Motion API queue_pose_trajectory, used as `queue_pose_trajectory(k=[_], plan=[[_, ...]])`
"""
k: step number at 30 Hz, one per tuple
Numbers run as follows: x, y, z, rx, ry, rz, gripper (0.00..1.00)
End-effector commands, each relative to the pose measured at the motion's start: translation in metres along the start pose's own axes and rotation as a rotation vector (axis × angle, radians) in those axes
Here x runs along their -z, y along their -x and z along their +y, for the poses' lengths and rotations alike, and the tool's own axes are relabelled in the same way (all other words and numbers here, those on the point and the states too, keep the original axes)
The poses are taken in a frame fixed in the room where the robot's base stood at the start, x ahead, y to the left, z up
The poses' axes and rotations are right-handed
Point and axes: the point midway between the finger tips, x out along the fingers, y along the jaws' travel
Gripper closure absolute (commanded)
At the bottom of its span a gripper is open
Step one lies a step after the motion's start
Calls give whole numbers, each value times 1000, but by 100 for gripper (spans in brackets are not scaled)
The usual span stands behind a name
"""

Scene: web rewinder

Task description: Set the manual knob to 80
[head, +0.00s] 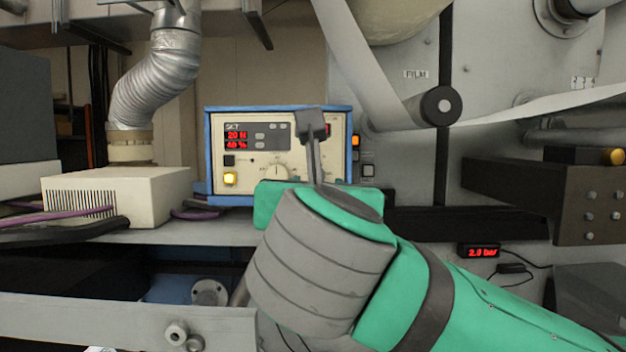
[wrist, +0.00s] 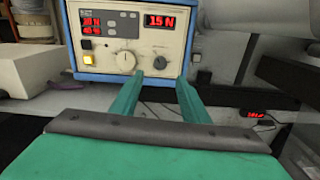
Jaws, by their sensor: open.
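A blue-framed cream control box (head: 215,150) stands on the shelf, also seen in the wrist view (wrist: 71,40). I cannot read which knob is labelled manual. My gripper (wrist: 160,77) is open and empty, its fingertips below the knobs and apparently clear of them.
A cream vented box (head: 125,195) and a silver duct (head: 155,80) stand left of the control box. A dark block (head: 510,188) juts out at right. A small 2.0 bar display (head: 480,251) is lower right. A metal rail (head: 120,315) crosses the front.

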Motion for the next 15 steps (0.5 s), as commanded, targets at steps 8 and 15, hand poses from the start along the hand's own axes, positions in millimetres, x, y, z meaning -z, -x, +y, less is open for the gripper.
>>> queue_pose_trajectory(k=[8,15], plan=[[0,-50,0,1,-5,2,58],[0,-80,0,-1,-3,1,58]])
